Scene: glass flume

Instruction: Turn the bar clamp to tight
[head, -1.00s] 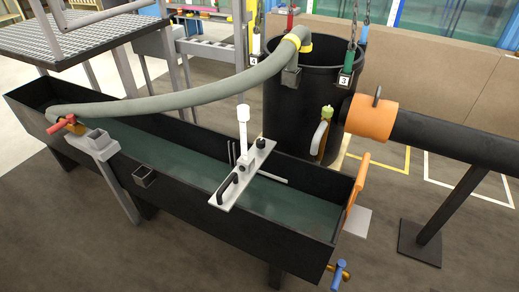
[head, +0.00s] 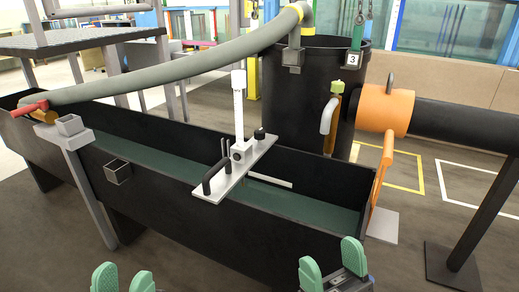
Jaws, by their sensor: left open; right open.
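A light metal bar (head: 235,172) lies across the long dark flume (head: 235,225). On the bar are a black lever handle (head: 216,178) at its near end, a black knob (head: 259,133) at its far end and a white upright gauge post (head: 239,105) between them. Which of these black parts is the bar clamp, and how tight it is, I cannot tell. My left gripper (head: 123,279) is open and empty at the bottom edge, nearer than the flume. My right gripper (head: 333,266) is open and empty, lower right of the bar. Both are apart from the bar.
A grey hose (head: 165,78) arches from the flume's left end to a black barrel (head: 290,100) behind. A red handle (head: 29,108) sits at that left end. An orange gate (head: 382,172) and an orange-collared pipe (head: 450,130) stand right.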

